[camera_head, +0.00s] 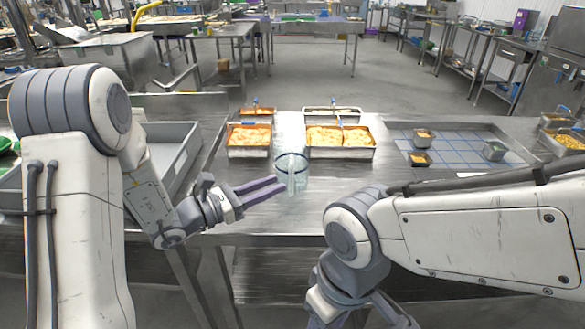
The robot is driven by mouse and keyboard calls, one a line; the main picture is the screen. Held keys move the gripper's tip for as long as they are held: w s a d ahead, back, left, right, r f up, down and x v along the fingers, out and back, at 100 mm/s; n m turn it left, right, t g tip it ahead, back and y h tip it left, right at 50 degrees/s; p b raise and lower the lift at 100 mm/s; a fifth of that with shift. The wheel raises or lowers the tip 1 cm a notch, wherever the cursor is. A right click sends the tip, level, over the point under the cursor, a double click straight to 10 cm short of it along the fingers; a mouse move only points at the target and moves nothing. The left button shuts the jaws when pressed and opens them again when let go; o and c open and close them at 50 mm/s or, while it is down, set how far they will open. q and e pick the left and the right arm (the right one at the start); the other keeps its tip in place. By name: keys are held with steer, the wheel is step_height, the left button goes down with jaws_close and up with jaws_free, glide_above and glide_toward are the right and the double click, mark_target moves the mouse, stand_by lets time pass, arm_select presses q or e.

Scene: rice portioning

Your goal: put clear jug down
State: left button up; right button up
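The clear jug (299,166) is see-through, with a dark rim line, and stands upright near the middle of the steel table (262,217). Its pale handle faces me. My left gripper (283,184) reaches in from the left; its two purple-grey fingers lie close together with their tips at the handle, and look shut on it. I cannot tell whether the jug's base touches the table. My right arm crosses the lower right; its gripper fingers are not visible.
Behind the jug stand a left rice tray (249,153) and a right rice tray (340,153), with more trays behind. A blue-gridded area (457,152) with small containers lies right. A grey bin (186,155) stands left. Bare steel lies in front of the jug.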

mark_target(291, 178)
arm_select(q)
steer(key=shift+f+p+x, duration=0.15)
steer(key=shift+p+x, duration=0.1)
steer(key=shift+x, duration=1.3)
steer(key=shift+f+p+x, duration=0.1)
steer(key=shift+p+x, duration=0.1)
steer(key=shift+x, duration=1.3)
steer(key=shift+a, duration=0.1)
jaws_close()
